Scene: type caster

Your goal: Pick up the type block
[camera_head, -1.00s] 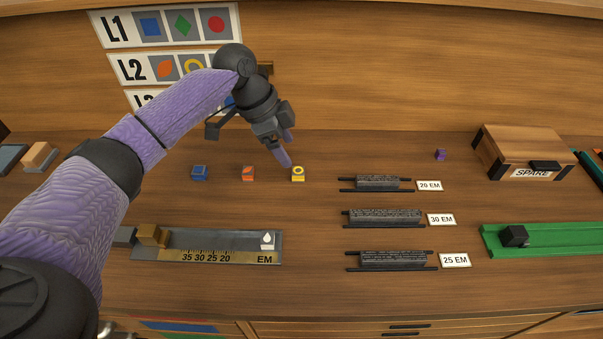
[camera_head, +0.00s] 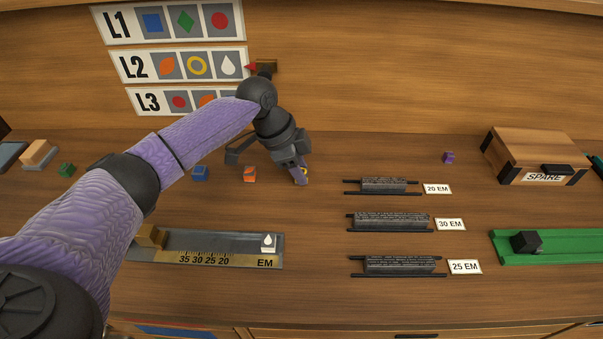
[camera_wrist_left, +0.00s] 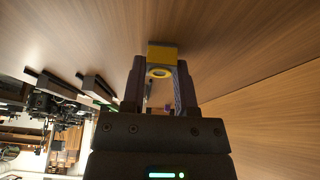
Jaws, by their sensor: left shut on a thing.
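The type block with a yellow ring (camera_wrist_left: 161,58) is between the fingertips of my left gripper (camera_wrist_left: 160,75) in the left wrist view. In the head view the left gripper (camera_head: 301,177) is shut on this block, and only a bit of its yellow ring shows at the fingers. I cannot tell whether the block still touches the table. My right gripper is not in view.
An orange-marked block (camera_head: 250,174) and a blue block (camera_head: 200,173) stand just left of the gripper. A composing stick (camera_head: 190,242) holds a white drop block (camera_head: 268,243). Dark type bars on rails (camera_head: 390,222) lie to the right. A SPARE box (camera_head: 530,155) stands at the back right.

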